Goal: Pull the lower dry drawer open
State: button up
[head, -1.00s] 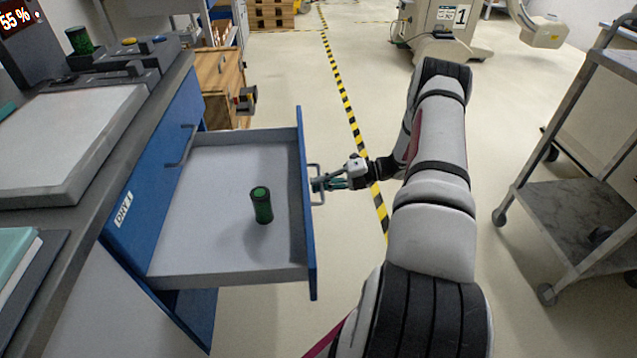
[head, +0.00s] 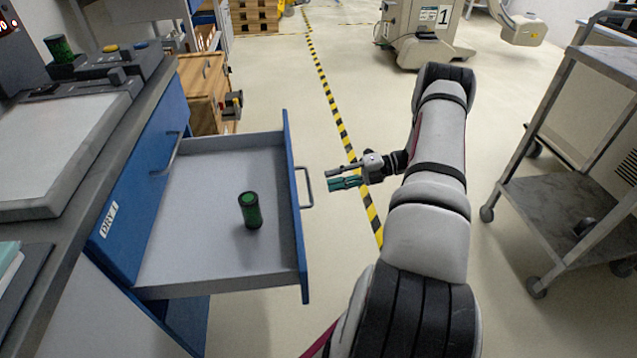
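The lower drawer (head: 215,190) of the blue cabinet stands pulled out, its grey inside showing. A green cylinder (head: 250,211) stands upright in it. The drawer's blue front (head: 294,215) carries a grey bar handle (head: 305,187) on its outer face. A closed front with the label DRY 1 (head: 109,219) is above it on the cabinet and has its own handle (head: 168,155). My gripper (head: 331,179) is to the right of the open drawer's handle, apart from it, with its fingers pointing at it. The fingers are spread with nothing between them.
A grey metal cart (head: 570,190) stands on the right. A wooden crate-like cabinet (head: 205,95) is behind the drawer. A machine marked 1 (head: 420,35) stands at the back. A yellow-black floor stripe (head: 336,112) runs past my gripper; the floor around it is clear.

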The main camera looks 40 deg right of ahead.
jog(key=shift+v, duration=1.95)
